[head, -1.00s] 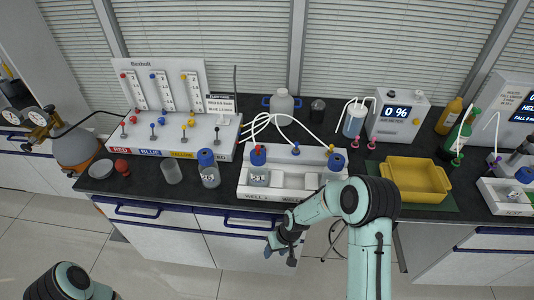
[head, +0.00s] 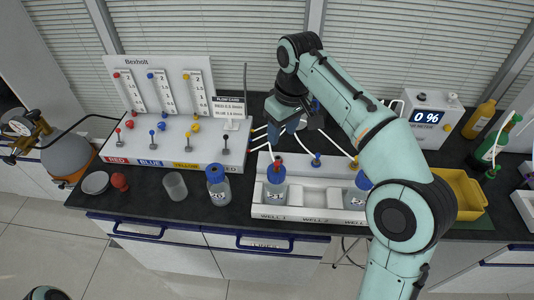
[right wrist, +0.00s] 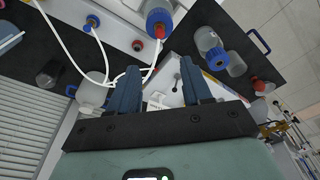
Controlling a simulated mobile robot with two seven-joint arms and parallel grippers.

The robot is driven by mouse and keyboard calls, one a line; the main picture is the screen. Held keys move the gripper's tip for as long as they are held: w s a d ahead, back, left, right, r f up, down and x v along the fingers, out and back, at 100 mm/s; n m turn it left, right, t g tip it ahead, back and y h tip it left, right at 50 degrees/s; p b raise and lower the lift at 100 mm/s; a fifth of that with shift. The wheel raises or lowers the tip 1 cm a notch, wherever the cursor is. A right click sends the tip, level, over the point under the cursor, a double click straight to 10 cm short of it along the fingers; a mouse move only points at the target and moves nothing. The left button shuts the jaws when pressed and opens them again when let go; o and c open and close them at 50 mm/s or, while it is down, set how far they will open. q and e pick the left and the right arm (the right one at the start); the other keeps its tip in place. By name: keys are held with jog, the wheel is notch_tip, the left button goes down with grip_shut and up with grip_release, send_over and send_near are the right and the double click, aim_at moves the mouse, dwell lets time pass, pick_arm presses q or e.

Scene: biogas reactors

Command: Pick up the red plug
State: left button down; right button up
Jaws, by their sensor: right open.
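A small red plug (head: 277,162) sits on the blue cap of the bottle (head: 275,188) in the tray's left well. In the right wrist view the red plug (right wrist: 160,31) shows on the blue cap, with a white tube running to it. My right gripper (head: 290,127) is over the counter, behind the bottle in the head view and apart from the plug. In the right wrist view its blue fingers (right wrist: 160,88) are spread with nothing held between them. My left gripper is out of view.
The white well tray (head: 290,212) also holds a second bottle (head: 355,198). A loose blue-capped bottle (head: 218,188), clear beaker (head: 175,187) and red round object (head: 119,181) stand left. White tubes lie behind the tray. A yellow tub (head: 466,195) is at right.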

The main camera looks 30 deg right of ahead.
jog(key=b, duration=0.2)
send_over(278, 162)
jog(key=f, duration=0.7)
jog(key=shift+s+f, duration=0.35)
jog(key=shift+w+f, duration=0.15)
jog(key=shift+f, duration=0.4)
notch_tip(278, 162, down, 4)
jog(key=shift+r+b, duration=0.15)
jog(key=shift+b, duration=0.3)
jog(key=shift+w+f, duration=0.15)
jog(key=shift+f, duration=0.2)
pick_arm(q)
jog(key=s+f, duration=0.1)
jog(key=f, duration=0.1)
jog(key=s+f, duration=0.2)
pick_arm(e)
grip_shut()
